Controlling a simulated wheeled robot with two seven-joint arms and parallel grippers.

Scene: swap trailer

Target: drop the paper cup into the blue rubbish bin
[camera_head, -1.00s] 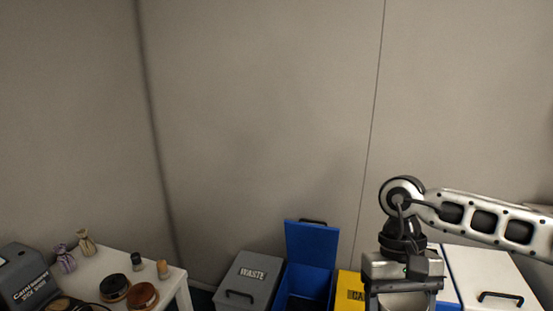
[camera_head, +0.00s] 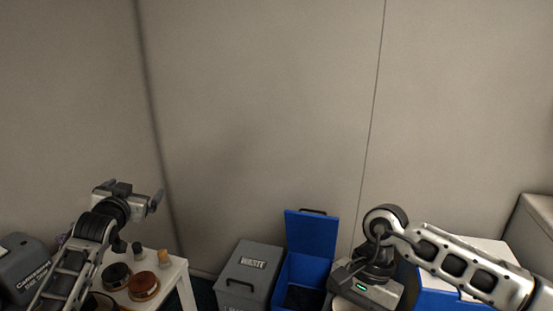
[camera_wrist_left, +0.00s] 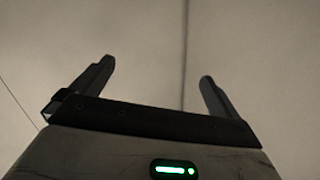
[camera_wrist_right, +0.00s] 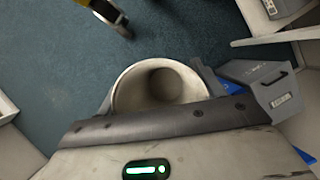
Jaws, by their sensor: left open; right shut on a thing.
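The blue rubbish bin (camera_head: 305,270) stands on the floor with its lid (camera_head: 311,234) raised and its inside dark. My right gripper (camera_wrist_right: 155,82) is shut on the pale paper cup (camera_wrist_right: 120,90), whose round open mouth faces the right wrist camera. In the head view, my right gripper's body is just right of the blue bin, and its fingers are largely hidden. Blue slivers (camera_wrist_right: 229,87) show beside the grey bin in the right wrist view. My left gripper (camera_head: 130,195) is raised at the left, open and empty; its spread fingers also show in the left wrist view (camera_wrist_left: 156,72).
A grey WASTE bin (camera_head: 250,270) stands left of the blue bin; it also shows in the right wrist view (camera_wrist_right: 270,85). A white-topped blue bin (camera_head: 435,282) is at the right. A white table (camera_head: 172,280) with jars and a dark machine (camera_head: 22,270) is at the left.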

